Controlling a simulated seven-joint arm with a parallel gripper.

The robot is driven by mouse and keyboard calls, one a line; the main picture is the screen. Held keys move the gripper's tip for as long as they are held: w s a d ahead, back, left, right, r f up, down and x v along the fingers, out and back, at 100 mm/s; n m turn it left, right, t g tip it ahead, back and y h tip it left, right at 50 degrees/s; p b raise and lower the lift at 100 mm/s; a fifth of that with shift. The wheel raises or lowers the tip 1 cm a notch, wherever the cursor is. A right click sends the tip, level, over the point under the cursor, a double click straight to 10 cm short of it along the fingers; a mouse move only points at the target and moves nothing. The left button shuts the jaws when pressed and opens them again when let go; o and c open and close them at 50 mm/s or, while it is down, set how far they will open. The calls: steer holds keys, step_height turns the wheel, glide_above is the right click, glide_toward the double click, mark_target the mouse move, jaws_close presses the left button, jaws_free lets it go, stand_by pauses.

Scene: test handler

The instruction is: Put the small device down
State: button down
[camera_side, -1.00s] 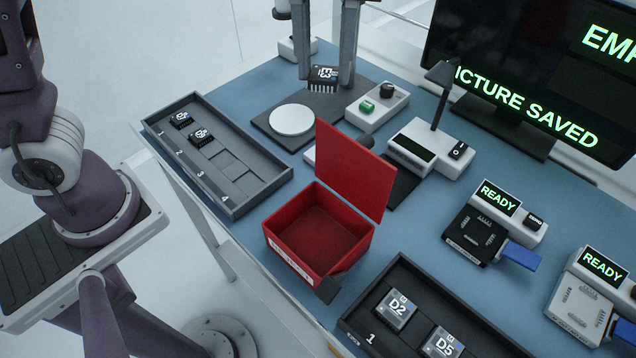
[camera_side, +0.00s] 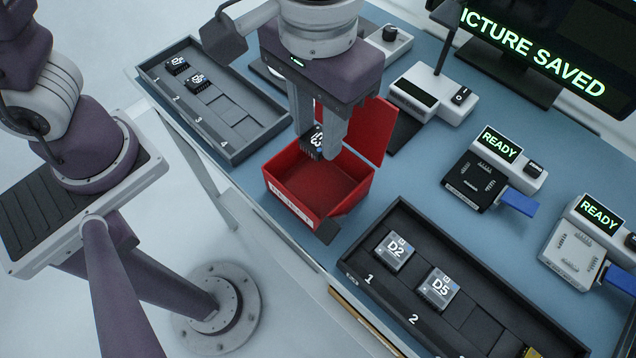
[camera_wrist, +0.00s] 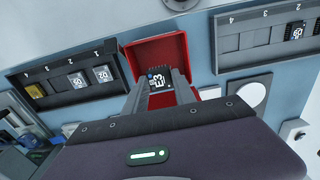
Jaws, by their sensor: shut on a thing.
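The small device (camera_side: 317,141) is a dark chip with white marking and a row of pins. My gripper (camera_side: 322,143) is shut on it and holds it above the back left part of the open red bin (camera_side: 352,205). In the wrist view the device (camera_wrist: 158,83) sits between my two fingers, with the red bin (camera_wrist: 140,52) beyond it. The marking there looks like "E3". The fingers hide part of the device and of the bin's raised red lid (camera_side: 374,130).
A grey tray (camera_side: 262,140) with two small chips stands left of the bin. A dark tray (camera_side: 372,232) with blocks D2 (camera_side: 394,251) and D5 (camera_side: 438,288) stands at front right. Two READY test units (camera_side: 490,170) (camera_side: 583,235) stand at right.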

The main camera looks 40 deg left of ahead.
mark_target(318, 189)
step_height(318, 189, down, 11)
steer(key=shift+f, duration=0.1)
steer(key=shift+f, duration=0.1)
steer(key=c, duration=1)
jaws_free()
